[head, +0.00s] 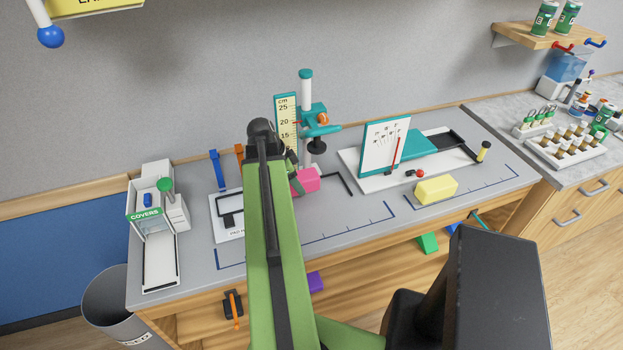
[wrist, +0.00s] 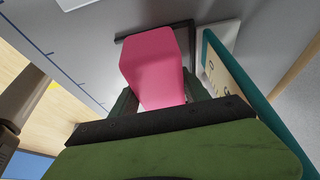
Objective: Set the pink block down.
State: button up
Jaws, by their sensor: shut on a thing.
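The pink block (head: 306,180) shows in the head view just right of my green arm, above or on the grey bench top near a teal and white stand. My gripper (head: 294,178) is mostly hidden behind my own arm there. In the wrist view the pink block (wrist: 158,68) sits between the two dark fingers of my gripper (wrist: 160,98), which is shut on it. I cannot tell whether the block touches the bench.
A teal height stand (head: 306,120) with a cm ruler (head: 286,115) stands close behind the block. A white board with a dial panel (head: 385,148) and a yellow block (head: 436,190) are to the right. A covers dispenser (head: 155,215) is at the left. Bare bench lies in front.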

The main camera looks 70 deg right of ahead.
jog(key=w+a+r+p, duration=0.3)
jog(key=w+a+r, duration=0.1)
jog(key=w+a, duration=0.1)
jog(key=shift+w, duration=0.5)
